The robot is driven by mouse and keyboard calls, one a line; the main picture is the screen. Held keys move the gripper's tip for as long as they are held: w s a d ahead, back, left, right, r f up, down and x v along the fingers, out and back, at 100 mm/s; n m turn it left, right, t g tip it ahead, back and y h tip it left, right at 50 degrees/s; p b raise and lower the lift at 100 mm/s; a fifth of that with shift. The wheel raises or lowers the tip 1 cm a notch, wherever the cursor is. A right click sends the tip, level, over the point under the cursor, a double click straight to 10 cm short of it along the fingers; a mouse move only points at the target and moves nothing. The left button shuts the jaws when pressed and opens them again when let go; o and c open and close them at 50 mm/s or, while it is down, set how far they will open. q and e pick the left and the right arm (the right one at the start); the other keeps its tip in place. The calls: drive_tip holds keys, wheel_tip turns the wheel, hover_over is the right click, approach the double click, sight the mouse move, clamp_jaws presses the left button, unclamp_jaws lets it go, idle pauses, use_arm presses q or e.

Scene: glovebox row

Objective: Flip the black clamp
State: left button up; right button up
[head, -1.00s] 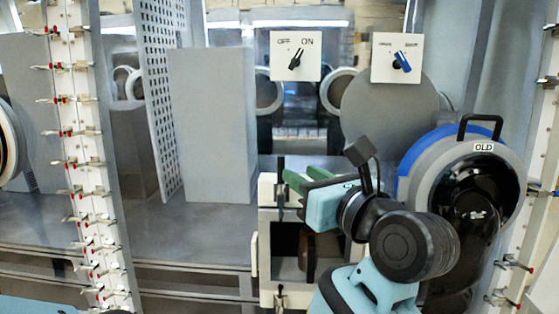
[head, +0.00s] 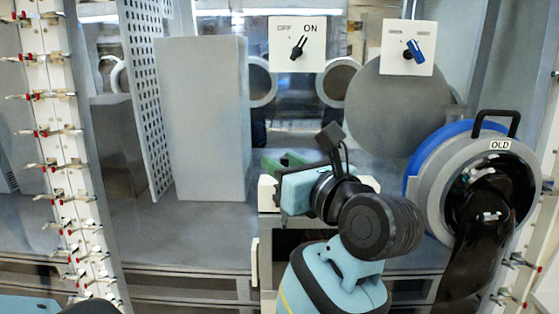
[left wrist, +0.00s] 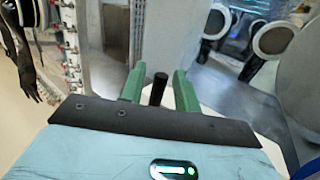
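The black clamp shows in the left wrist view as a dark upright handle (left wrist: 158,88) between the two green fingers of my left gripper (left wrist: 158,92). The fingers are open, one on each side of it, with a visible gap to each. In the head view my left gripper (head: 279,163) is over the top of a white box frame (head: 266,194). The gripper and arm hide most of the clamp and part of the frame there. My right gripper is not in view.
White columns with red-tipped clamps (head: 58,130) stand at left. A grey box (head: 203,120) stands behind. A round port marked OLD (head: 445,185) with a black glove is at right. Two switch plates, one marked OFF/ON (head: 297,44), are above. Bare grey surface lies at left.

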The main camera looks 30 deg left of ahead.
use_arm(q)
drive_tip(key=shift+c, duration=0.3)
clamp_jaws()
